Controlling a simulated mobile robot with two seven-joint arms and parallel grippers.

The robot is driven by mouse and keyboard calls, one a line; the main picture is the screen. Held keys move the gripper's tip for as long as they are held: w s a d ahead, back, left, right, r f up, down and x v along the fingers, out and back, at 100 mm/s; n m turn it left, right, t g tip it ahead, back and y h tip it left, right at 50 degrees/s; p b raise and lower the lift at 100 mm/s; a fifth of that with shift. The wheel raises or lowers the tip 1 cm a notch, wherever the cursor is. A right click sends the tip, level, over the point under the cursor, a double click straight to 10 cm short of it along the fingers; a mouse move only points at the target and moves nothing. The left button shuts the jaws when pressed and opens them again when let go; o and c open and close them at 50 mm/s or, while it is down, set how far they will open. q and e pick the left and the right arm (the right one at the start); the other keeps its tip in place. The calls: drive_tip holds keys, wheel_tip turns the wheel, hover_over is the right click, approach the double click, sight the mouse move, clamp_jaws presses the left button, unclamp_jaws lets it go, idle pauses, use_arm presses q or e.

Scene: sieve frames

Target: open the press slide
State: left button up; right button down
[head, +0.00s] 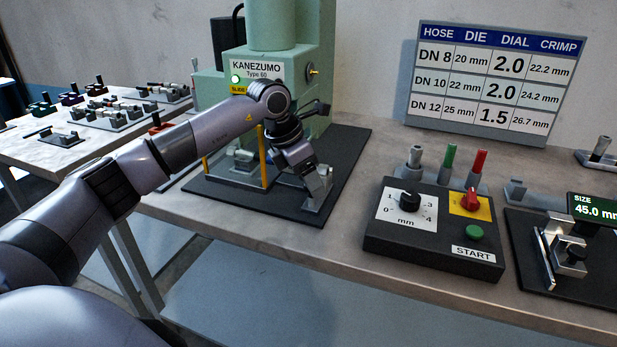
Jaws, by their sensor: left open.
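The green press (280,30), labelled KANEZUMO Type 60, stands on a dark base plate (345,150) at the back of the table. A green lamp (236,79) is lit on its front. A yellow label below the lamp is partly covered by my arm. My left arm reaches in from the left, across the press front. My left gripper (317,195) points down, open, over the right front part of the base plate. Whether it touches anything there cannot be told. Metal parts (240,160) show between yellow posts at the press, partly hidden by my arm. My right gripper is out of view.
A control box (430,255) with a black dial (407,200), red switch (470,200) and green START button (475,232) stands right of the press. A size gauge (568,256) is at far right. A chart (490,85) hangs behind. Another table (40,155) holds several parts.

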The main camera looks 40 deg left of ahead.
use_arm(q)
drive_tip(key=v, duration=0.7)
drive_tip(key=shift+b, duration=0.35)
